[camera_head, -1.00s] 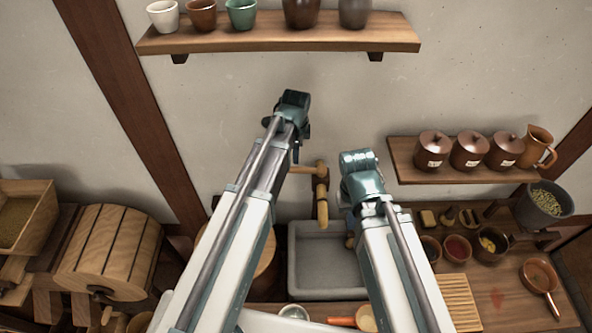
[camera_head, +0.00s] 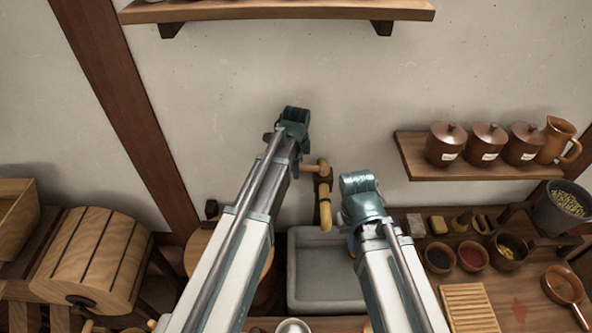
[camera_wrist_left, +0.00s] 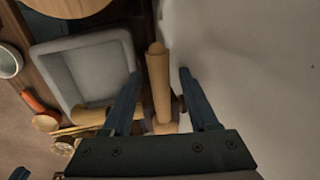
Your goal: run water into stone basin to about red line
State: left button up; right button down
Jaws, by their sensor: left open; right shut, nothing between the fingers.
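The grey stone basin (camera_head: 318,298) is set at the back of the counter below the wall, partly hidden by my arms. I see no water in it and cannot make out a red line. A wooden tap (camera_head: 325,207) is on the wall above it, with its handle (camera_head: 316,168) sticking out to the left. In the left wrist view my left gripper (camera_wrist_left: 158,76) is open, one finger on each side of the wooden handle (camera_wrist_left: 158,70). The basin (camera_wrist_left: 72,75) lies left of it there. My right gripper (camera_head: 350,243) is shut and empty by the basin's right side, mostly hidden.
Several small bowls (camera_head: 472,256) and a slatted board (camera_head: 468,308) stand on the counter to the right. A shelf (camera_head: 415,165) holds lidded jars (camera_head: 446,145) and a jug (camera_head: 558,140). A wooden drum (camera_head: 90,260) stands at left.

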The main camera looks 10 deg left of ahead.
pick_arm(q)
grip_shut()
dwell(1.4)
